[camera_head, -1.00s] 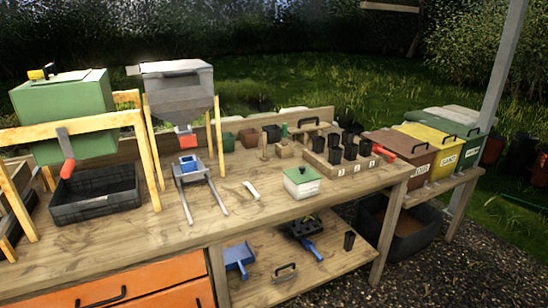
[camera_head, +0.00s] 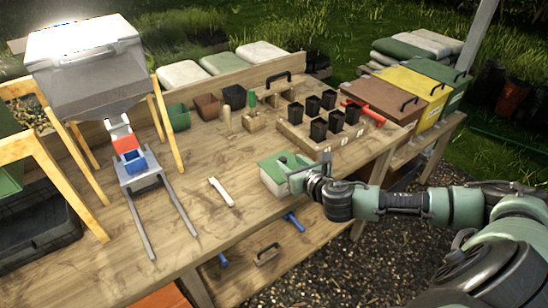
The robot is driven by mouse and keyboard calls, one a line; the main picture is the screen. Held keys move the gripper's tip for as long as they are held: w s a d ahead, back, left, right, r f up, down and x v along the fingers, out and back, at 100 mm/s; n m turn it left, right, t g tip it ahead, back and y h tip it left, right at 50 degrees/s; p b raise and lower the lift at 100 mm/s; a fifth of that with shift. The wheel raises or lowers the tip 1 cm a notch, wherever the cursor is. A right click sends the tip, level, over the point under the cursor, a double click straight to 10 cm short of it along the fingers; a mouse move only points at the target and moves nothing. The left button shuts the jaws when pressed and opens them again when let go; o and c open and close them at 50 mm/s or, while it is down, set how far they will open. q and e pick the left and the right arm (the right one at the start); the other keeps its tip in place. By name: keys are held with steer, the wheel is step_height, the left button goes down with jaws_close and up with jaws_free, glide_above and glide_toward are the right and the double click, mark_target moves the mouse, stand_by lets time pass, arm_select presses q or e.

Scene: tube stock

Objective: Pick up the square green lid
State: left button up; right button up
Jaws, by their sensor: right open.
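The square green lid (camera_head: 277,166) sits on a white square tub (camera_head: 272,184) near the front edge of the wooden bench. A dark knob shows on top of the lid. My right gripper (camera_head: 294,177) is open at the right side of the lid, its arm reaching in from the right. The gripper covers the right part of the lid and tub, and I cannot tell whether the fingers touch the lid. My left gripper is not in view.
A wooden tray (camera_head: 332,150) with several black pots stands behind and right of the tub. A white tool (camera_head: 221,192) lies to its left. A metal stand (camera_head: 150,184) holds a blue cup. The bench (camera_head: 225,240) is clear in front.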

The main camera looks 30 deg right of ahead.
mark_target(284, 159)
steer(key=shift+p+x, duration=0.5)
steer(key=shift+x, duration=0.5)
steer(key=x, duration=0.3)
steer(key=shift+w+f+p, duration=0.25)
steer(key=shift+f+p, duration=0.05)
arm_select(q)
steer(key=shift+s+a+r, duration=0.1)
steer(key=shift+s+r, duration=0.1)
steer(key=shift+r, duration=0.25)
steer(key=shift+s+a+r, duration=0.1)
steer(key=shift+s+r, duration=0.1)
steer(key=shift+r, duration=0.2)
arm_select(e)
jaws_close()
